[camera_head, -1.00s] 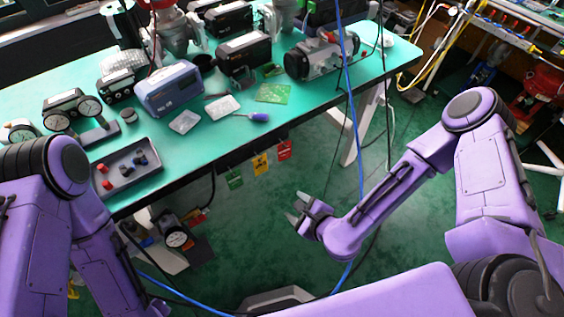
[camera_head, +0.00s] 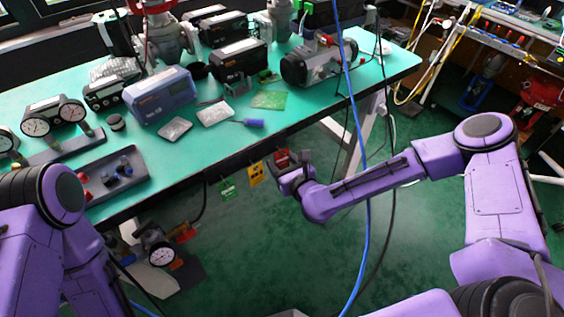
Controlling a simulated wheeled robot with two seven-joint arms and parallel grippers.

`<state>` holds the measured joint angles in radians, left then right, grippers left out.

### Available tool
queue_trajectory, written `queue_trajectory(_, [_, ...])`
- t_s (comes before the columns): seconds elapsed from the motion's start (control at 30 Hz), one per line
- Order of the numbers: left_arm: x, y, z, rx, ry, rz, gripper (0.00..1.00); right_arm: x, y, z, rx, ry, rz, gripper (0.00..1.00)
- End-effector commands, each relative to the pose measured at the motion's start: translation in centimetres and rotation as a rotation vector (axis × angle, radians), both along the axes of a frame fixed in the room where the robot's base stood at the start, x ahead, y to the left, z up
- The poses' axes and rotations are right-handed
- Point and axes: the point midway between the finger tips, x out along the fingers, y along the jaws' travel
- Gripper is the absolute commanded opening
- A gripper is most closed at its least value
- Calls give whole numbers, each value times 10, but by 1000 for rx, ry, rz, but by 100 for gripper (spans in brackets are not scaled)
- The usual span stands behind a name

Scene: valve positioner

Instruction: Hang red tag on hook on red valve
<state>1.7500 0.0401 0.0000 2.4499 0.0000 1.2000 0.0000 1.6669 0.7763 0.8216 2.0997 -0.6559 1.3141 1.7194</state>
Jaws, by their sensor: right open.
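The red tag (camera_head: 281,157) hangs at the front edge of the table, to the right of a yellow tag (camera_head: 256,174) and a green tag (camera_head: 228,189). My right gripper (camera_head: 287,168) is open right at the red tag and partly covers it. I cannot tell whether the fingers touch the tag. The red valve (camera_head: 157,8) stands at the back of the table, cut off by the top edge of the view; its hook cannot be made out. My left arm comes in at the lower left, and its gripper is out of view.
The green table (camera_head: 330,108) holds a blue instrument (camera_head: 160,95), a grey tray (camera_head: 112,180) with small knobs, gauges and a screwdriver (camera_head: 252,123). A blue cable (camera_head: 361,175) hangs down in front of my right forearm. The floor below the tags is mostly clear.

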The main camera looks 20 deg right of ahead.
Motion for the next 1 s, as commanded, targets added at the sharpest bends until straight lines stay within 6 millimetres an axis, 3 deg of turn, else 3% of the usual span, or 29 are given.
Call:
queue_trajectory(0.23, [0,0,0,0,0,0,36,1,0,0,0,1,0,60])
queue_trajectory(0.37, [0,0,0,0,0,0,36,1,0,0,0,1,0,24])
queue_trajectory(1.0, [0,0,5,0,0,0,36,1,0,11,0,1,-1,23])
